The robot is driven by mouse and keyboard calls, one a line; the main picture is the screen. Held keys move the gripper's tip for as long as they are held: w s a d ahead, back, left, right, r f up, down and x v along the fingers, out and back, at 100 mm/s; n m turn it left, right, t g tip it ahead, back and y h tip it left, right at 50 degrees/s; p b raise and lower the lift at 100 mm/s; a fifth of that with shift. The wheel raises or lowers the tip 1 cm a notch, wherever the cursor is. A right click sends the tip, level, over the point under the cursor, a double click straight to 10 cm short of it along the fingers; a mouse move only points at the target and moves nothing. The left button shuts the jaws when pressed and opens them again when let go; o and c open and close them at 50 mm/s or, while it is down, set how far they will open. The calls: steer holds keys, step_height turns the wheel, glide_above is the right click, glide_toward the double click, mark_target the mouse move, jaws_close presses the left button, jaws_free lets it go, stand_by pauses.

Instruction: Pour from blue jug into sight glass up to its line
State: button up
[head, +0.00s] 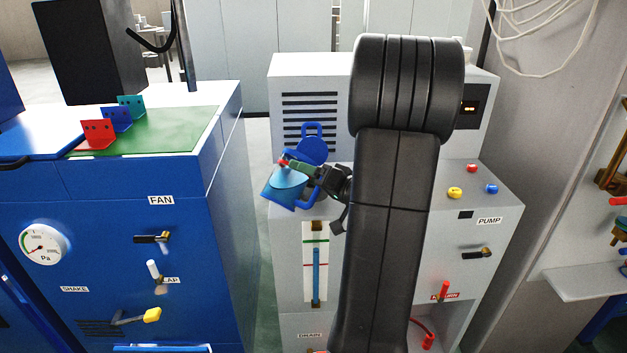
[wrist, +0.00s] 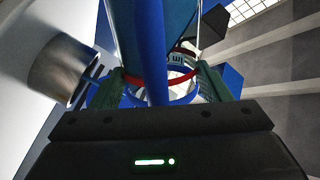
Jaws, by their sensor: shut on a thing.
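The blue jug (head: 285,190) hangs tilted at the upper left corner of the grey machine. My gripper (head: 292,166) is shut on it, its green fingers at the jug's top. In the wrist view the jug's blue handle (wrist: 155,60) stands between the fingers, with a red ring around it. The sight glass (head: 316,270) is a vertical tube on a white plate on the machine's front, below the jug. Its blue column reaches above the red line and ends just below the green line. Whether liquid leaves the jug cannot be seen.
A blue round piece with a loop (head: 312,148) is behind the jug, on the grey machine (head: 290,70). A blue cabinet (head: 120,240) with a gauge and levers stands left, across a narrow gap. Coloured buttons and a pump lever are right of my arm.

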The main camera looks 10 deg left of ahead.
steer(key=shift+w+d+f+m+p, duration=0.15)
steer(key=shift+f+m+p, duration=0.35)
steer(key=shift+m, duration=0.8)
stand_by(3.3)
